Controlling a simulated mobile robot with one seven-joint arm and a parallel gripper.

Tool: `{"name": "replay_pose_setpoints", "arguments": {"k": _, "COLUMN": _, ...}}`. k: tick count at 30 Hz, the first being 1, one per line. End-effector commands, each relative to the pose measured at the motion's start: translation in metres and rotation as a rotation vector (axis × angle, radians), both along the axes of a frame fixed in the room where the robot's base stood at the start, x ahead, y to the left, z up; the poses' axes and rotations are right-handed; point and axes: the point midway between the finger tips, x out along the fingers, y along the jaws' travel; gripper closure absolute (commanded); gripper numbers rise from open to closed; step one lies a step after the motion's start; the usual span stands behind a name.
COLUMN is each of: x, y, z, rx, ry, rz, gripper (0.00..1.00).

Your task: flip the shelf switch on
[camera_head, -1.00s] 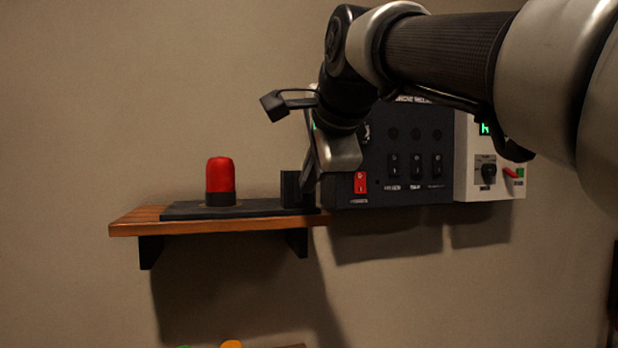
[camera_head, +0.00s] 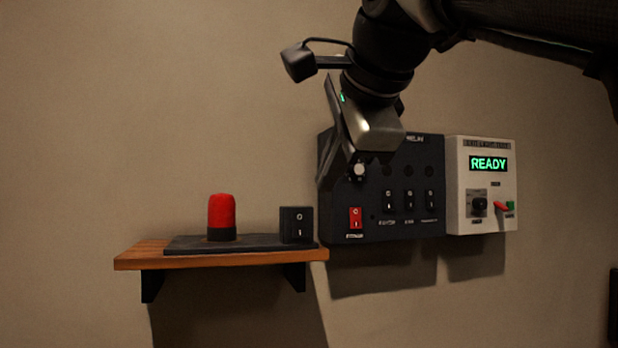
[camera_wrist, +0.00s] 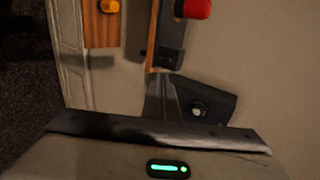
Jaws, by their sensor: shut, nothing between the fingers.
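The shelf switch (camera_head: 297,225) is a black rocker block marked O above I. It stands upright at the right end of a black base plate (camera_head: 190,246) on the wooden shelf (camera_head: 140,262). I cannot tell which way its rocker is tipped. A red lamp (camera_head: 222,212) stands on the same plate, with no clear glow. My gripper (camera_head: 328,180) is shut and empty, above and slightly right of the switch, apart from it, in front of the dark panel's left edge. In the wrist view, my gripper (camera_wrist: 164,98) points toward the switch (camera_wrist: 171,58).
Right of the shelf, a dark panel (camera_head: 375,225) carries a red rocker (camera_head: 355,218) and several black rockers. Beside it is a white box (camera_head: 482,220) reading READY. An orange object (camera_wrist: 108,6) sits on another wooden surface (camera_wrist: 102,32). The wall left of the shelf is clear.

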Motion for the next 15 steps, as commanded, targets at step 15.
{"name": "replay_pose_setpoints", "arguments": {"k": 15, "x": -0.013, "y": -0.002, "z": -0.039, "rx": 0.041, "ry": -0.146, "rz": 0.0, "gripper": 1.0}}
